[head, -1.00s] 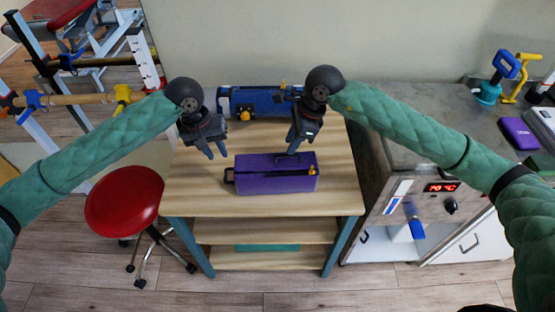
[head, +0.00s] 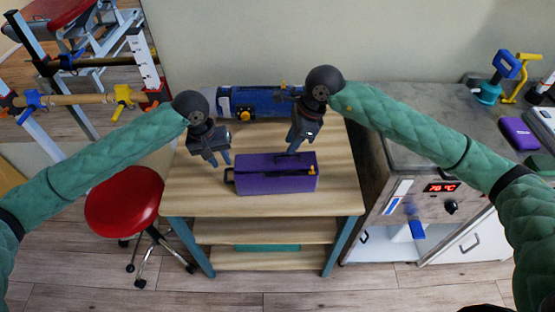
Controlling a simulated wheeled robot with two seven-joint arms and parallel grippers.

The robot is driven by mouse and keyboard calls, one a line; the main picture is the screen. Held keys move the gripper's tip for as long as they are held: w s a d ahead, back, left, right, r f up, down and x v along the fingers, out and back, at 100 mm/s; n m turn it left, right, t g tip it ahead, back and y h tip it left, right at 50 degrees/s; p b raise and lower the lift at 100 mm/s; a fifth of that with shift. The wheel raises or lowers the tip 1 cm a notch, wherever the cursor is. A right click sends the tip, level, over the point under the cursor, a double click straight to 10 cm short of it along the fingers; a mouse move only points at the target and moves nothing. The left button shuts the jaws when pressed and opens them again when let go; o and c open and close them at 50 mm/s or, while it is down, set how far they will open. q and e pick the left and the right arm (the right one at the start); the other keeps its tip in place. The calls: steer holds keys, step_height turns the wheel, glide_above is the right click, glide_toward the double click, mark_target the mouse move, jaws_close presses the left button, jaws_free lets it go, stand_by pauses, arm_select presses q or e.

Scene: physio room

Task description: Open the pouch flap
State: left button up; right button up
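A purple pouch (head: 276,178) sits on the wooden table top, with a dark loop handle at its left end and a small yellow tab near its right end. My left gripper (head: 222,163) is above the table at the pouch's left end, pointing down; its fingers look apart, with nothing seen between them. My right gripper (head: 298,146) is over the pouch's back top edge, fingertips close to it. Whether it touches the pouch, or how far apart its fingers are, I cannot tell. The pouch's top looks closed.
A blue case (head: 255,100) with a yellow knob lies at the table's back. A red stool (head: 124,200) stands left of the table (head: 205,202). A heater cabinet (head: 420,205) with a red display stands right. The table's front left is clear.

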arm_select(q)
steer(key=shift+a+x, duration=0.2)
steer(key=shift+x, duration=0.9)
steer(key=shift+a+x, duration=0.25)
steer(key=shift+x, duration=0.8)
steer(key=shift+a+x, duration=0.2)
steer(key=shift+x, duration=0.9)
steer(key=shift+f, duration=0.1)
jaws_close()
arm_select(e)
steer(key=shift+f, duration=0.2)
steer(key=shift+f, duration=2.2)
steer(key=c, duration=0.6)
